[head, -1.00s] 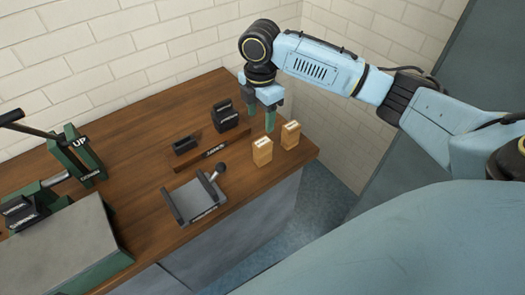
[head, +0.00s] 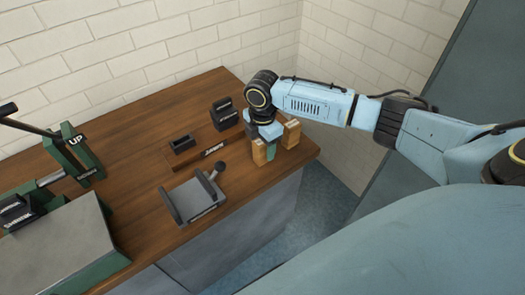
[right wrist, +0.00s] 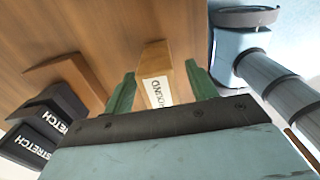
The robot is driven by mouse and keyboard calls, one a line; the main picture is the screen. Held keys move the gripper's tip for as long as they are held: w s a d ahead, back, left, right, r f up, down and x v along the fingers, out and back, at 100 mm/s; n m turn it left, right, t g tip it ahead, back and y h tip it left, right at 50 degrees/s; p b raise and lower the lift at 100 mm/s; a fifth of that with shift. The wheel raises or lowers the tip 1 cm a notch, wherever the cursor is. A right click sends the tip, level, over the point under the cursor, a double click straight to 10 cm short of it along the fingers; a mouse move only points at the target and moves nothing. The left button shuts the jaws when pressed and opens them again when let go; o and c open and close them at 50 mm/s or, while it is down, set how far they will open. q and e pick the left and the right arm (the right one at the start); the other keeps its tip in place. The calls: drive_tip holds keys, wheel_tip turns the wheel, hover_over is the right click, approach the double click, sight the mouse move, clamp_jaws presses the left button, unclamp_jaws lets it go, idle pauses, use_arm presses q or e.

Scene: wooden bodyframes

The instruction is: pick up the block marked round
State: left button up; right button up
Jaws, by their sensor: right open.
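A wooden block (right wrist: 156,70) with a white label reading ROUND stands between the two green fingers of my right gripper (right wrist: 161,90) in the right wrist view. A gap shows on each side of it, so the jaws are open around it. In the head view the right gripper (head: 263,145) is low at the bench's right end, at the nearer wooden block (head: 259,153); one finger shows just right of that block. A second wooden block (head: 291,133) stands a little further right, its label too small to read. My left gripper is not in view.
Black blocks (head: 224,114), which read STRETCH in the right wrist view (right wrist: 52,122), stand behind. A wooden rack (head: 205,157) and a grey fixture with a knob (head: 193,199) lie left. A green lever press (head: 75,155) is far left. The bench's right edge is close.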

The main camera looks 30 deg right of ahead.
drive_tip(key=shift+f, duration=0.1)
drive_tip(key=c, duration=1.1)
